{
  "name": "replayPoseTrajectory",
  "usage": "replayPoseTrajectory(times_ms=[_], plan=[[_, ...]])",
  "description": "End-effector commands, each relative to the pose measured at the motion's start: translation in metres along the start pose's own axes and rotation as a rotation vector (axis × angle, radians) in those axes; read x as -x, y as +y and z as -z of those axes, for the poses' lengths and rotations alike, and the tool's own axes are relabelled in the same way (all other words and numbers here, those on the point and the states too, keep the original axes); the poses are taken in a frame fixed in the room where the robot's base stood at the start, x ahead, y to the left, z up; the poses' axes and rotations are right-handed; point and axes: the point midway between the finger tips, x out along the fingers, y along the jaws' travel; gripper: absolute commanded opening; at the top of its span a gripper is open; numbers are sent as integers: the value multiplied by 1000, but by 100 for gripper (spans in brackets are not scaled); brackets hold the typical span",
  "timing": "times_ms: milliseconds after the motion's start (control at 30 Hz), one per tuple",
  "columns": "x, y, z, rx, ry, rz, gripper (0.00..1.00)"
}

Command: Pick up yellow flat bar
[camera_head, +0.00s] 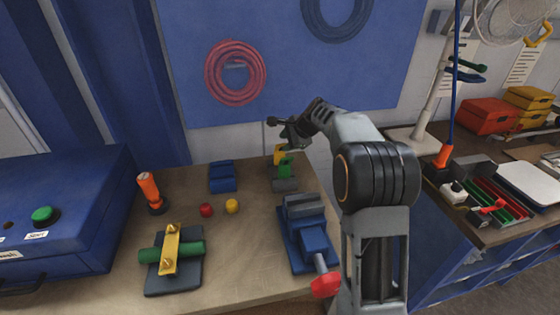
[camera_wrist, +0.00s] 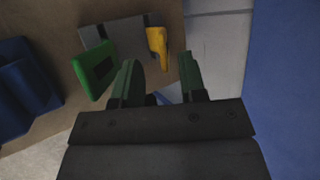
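In the head view, a long yellow flat bar (camera_head: 170,250) with two knobs lies across a green cylinder (camera_head: 190,248) on a dark plate at the front left, far from my gripper. A smaller yellow piece (camera_head: 278,155) stands at the table's back edge, beside a green piece (camera_head: 285,167). In the wrist view, this yellow piece (camera_wrist: 157,45) has a curved lower end and is by a grey holder (camera_wrist: 125,36); the green piece (camera_wrist: 94,68) is to its left. My gripper (camera_wrist: 160,80) is open and empty, with the yellow piece beyond the gap between its green fingers.
A blue vise (camera_head: 305,235) with a red-tipped handle stands near my arm. A blue block (camera_head: 222,176), red ball (camera_head: 206,210), yellow ball (camera_head: 232,206) and orange-handled tool (camera_head: 150,190) stand on the table. A blue panel is behind. Bare table lies at front centre.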

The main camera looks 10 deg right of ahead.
Motion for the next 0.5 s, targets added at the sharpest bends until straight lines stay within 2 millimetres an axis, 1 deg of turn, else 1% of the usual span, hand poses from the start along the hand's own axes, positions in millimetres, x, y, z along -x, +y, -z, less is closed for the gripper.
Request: replayPoseTrajectory(times_ms=[167, 400, 500], plan=[[-8, -1, 1, -1, 0, -1, 38], [-39, -4, 4, -2, 2, -1, 38], [-48, -4, 4, -2, 2, 0, 38]])
